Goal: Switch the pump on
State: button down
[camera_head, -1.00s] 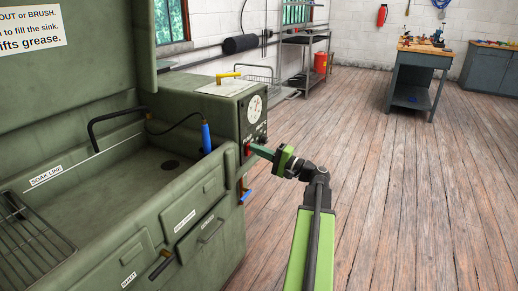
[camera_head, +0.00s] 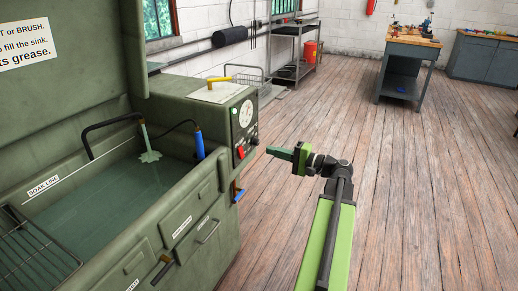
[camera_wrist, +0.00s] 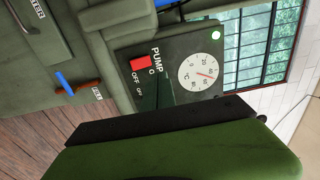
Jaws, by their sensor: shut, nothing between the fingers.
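The red pump switch (camera_head: 240,152) is on the control panel (camera_head: 243,130) at the right end of the green parts washer. In the wrist view the red switch (camera_wrist: 140,64) sits beside the label PUMP, and a small green light (camera_wrist: 216,35) glows in the panel's corner. My gripper (camera_head: 270,151) is shut and empty, a little to the right of the panel and apart from the switch. Part of the switch's surroundings is hidden behind my finger in the wrist view. Water runs from the spout (camera_head: 145,140) into the sink, and greenish water (camera_head: 110,190) covers its floor.
A round dial (camera_head: 245,114) is on the panel. A blue-handled tool (camera_head: 199,146) stands at the sink's right end. A lever with a blue grip (camera_head: 238,196) sticks out below the panel. The wooden floor to the right is clear up to the workbench (camera_head: 408,65).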

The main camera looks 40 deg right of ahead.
jog(key=s, duration=0.1)
jog(key=s+d, duration=0.1)
jog(key=s, duration=0.1)
jog(key=s+r, duration=0.1)
jog(key=shift+s+d+r+p, duration=0.1)
jog(key=shift+s+d+p, duration=0.2)
jog(key=shift+p, duration=0.05)
